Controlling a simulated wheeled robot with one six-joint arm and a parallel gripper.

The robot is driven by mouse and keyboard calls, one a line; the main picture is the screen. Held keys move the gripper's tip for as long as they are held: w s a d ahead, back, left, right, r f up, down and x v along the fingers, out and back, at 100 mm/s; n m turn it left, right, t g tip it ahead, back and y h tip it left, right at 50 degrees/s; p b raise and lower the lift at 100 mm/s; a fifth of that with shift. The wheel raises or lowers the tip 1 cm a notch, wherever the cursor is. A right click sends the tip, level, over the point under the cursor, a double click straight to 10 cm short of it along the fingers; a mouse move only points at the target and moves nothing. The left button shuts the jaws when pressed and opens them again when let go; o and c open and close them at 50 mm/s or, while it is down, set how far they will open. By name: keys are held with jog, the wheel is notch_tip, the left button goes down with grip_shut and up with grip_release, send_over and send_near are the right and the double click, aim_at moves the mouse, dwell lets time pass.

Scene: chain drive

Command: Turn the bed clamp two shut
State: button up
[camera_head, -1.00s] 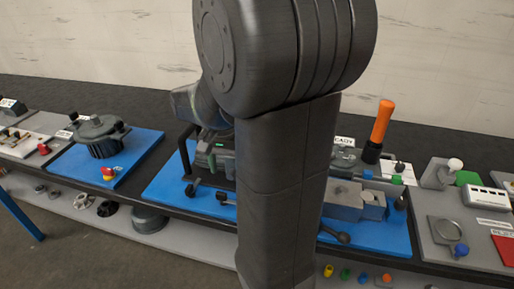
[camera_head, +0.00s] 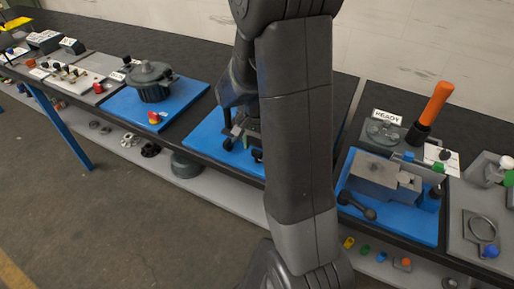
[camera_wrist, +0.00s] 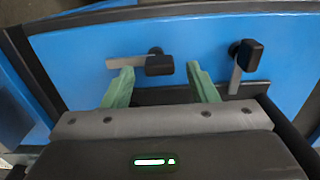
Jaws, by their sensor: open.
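Two small clamp levers with black knobs stand on a blue board (camera_wrist: 90,45). In the wrist view, the left lever (camera_wrist: 131,61) lies sideways with its black knob (camera_wrist: 159,65) at its right end. The right lever (camera_wrist: 236,78) points along the picture's vertical, its black knob (camera_wrist: 249,55) at the top. I cannot tell which is clamp two. My gripper (camera_wrist: 162,74) is open, its green fingertips on either side of the left knob, with nothing held between them. In the head view, the knobs (camera_head: 228,144) (camera_head: 257,155) show beside my arm, which hides part of the board.
A dark pot (camera_head: 150,82) with a red button stands on the blue board to the left. At right are a grey vice-like block (camera_head: 375,175), a ball-ended handle (camera_head: 358,206) and an upright orange handle (camera_head: 436,104). A lower shelf holds small parts.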

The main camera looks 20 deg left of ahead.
jog(key=shift+f, duration=0.8)
jog(key=shift+c, duration=0.2)
jog(key=c, duration=0.9)
jog(key=shift+c, duration=0.2)
